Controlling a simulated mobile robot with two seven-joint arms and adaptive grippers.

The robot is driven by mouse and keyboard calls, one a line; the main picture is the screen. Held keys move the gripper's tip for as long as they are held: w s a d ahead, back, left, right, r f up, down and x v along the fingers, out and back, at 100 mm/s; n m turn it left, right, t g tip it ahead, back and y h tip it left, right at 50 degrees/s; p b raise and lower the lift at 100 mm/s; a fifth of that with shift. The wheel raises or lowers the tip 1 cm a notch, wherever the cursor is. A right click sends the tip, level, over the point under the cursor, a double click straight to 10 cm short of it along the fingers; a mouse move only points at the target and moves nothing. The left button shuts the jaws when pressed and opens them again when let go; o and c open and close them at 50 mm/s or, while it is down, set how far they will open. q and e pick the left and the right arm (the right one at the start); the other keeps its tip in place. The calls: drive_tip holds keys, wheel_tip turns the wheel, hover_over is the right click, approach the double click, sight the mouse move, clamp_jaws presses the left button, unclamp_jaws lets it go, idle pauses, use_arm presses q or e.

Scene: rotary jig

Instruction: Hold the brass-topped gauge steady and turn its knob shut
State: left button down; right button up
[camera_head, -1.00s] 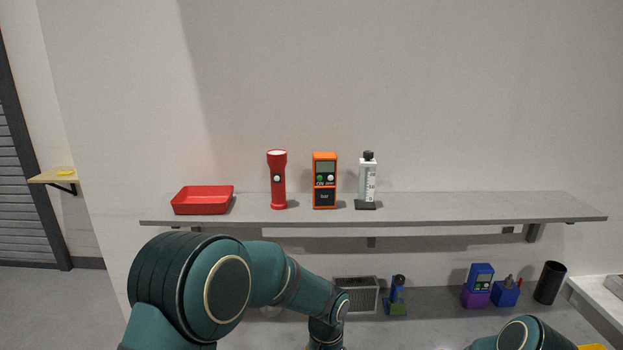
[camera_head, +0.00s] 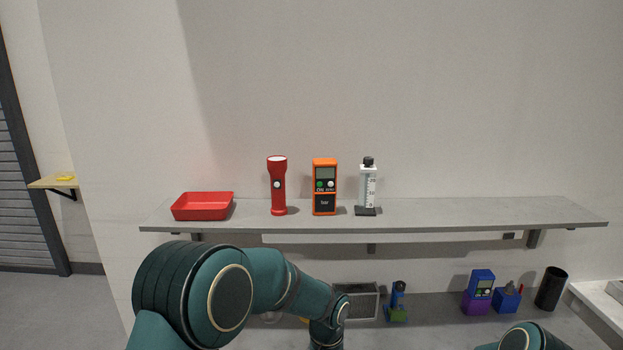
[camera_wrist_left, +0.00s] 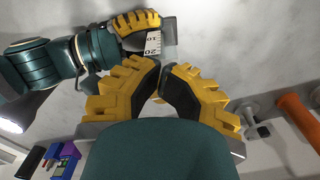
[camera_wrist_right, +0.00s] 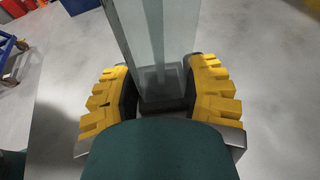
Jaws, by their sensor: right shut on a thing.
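My right gripper (camera_wrist_right: 160,92) is shut on a clear, square-sided column (camera_wrist_right: 150,40), which stands between its yellow fingers in the right wrist view. In the left wrist view a scale with numbers (camera_wrist_left: 153,45) shows beside my right gripper's yellow finger (camera_wrist_left: 135,22); it appears to belong to the held gauge. No brass top or knob can be made out. My left gripper (camera_wrist_left: 161,72) has its fingertips drawn together, with nothing clear between them, a little apart from the scale. Neither gripper shows in the head view, only my arm links.
A wall shelf (camera_head: 450,213) bears a red tray (camera_head: 202,206), a red torch (camera_head: 277,187), an orange meter (camera_head: 324,187) and a white scaled gauge with black top (camera_head: 367,187). Below stand a blue-green item (camera_head: 397,302), a blue-purple device (camera_head: 479,291) and a black cup (camera_head: 551,288).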

use_arm(q)
drive_tip(key=shift+w+a+f, duration=0.1)
drive_tip(key=shift+a+f, duration=0.15)
drive_tip(key=shift+a, duration=0.1)
idle(0.6)
drive_tip(key=shift+w+a+r, duration=0.1)
drive_tip(key=shift+w+a, duration=0.1)
drive_tip(key=shift+w, duration=0.1)
idle(0.3)
drive_tip(key=shift+s+a, duration=0.2)
drive_tip(key=shift+a, duration=0.15)
wheel_tip(320, 180, up, 6)
idle(0.6)
drive_tip(key=shift+r, duration=0.1)
